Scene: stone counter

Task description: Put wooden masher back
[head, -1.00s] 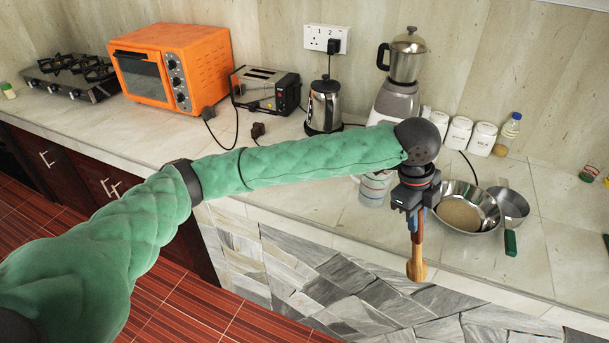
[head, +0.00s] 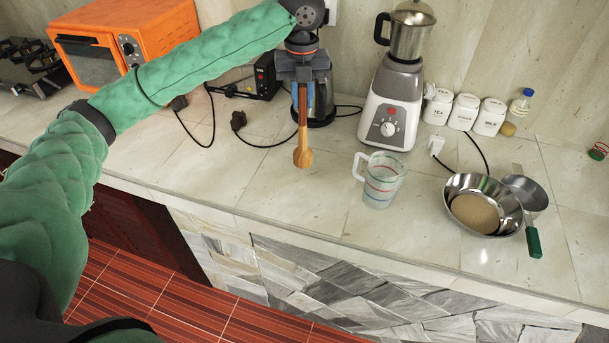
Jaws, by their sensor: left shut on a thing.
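The wooden masher (head: 302,140) hangs upright, head down, from my left gripper (head: 302,85). The gripper is shut on its upper handle and partly hides it. In the head view the masher shows in front of the kettle and over the counter, left of the glass measuring jug. Whether its head touches the counter is hard to tell, but it appears to hang above it. My right gripper is not in view.
On the stone counter (head: 250,185) stand a measuring jug (head: 382,182), a blender (head: 392,105), white canisters (head: 464,112), a bottle (head: 517,110), and a metal bowl (head: 465,185) with a green-handled pan (head: 534,240). An orange oven (head: 130,40), kettle (head: 321,100) and black cables are at the left and back.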

